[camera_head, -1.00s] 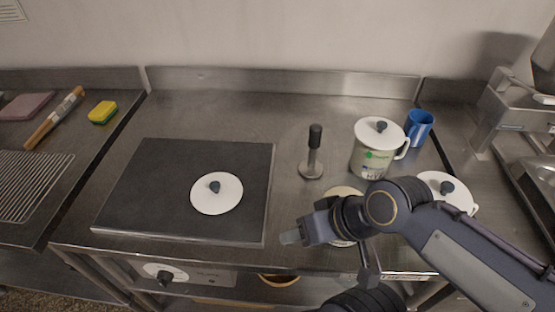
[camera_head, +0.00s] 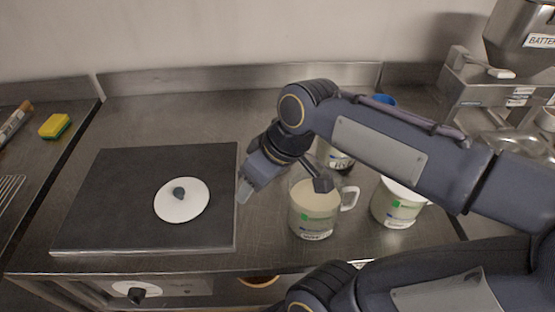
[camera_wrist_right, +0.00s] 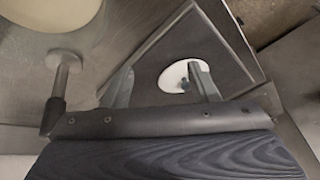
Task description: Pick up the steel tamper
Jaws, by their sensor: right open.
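The steel tamper (camera_wrist_right: 62,88) shows in the right wrist view at the left, with a round steel base, a thin rod and a black handle. In the head view it is hidden, with my right arm across that part of the counter. My right gripper (camera_head: 243,190) is above the counter by the right edge of the dark griddle plate. In the wrist view its two fingers (camera_wrist_right: 162,86) are apart with nothing held between them. The tamper is outside the fingers, left of the left one and apart from it. My left gripper is not in view.
The dark griddle plate (camera_head: 120,215) bears a white lid (camera_head: 180,201). An open mug (camera_head: 312,212) stands right of the gripper, with a white mug (camera_head: 397,206) further right. Another mug and a blue cup (camera_head: 383,100) are partly hidden behind my arm. A sponge (camera_head: 54,126) lies far left.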

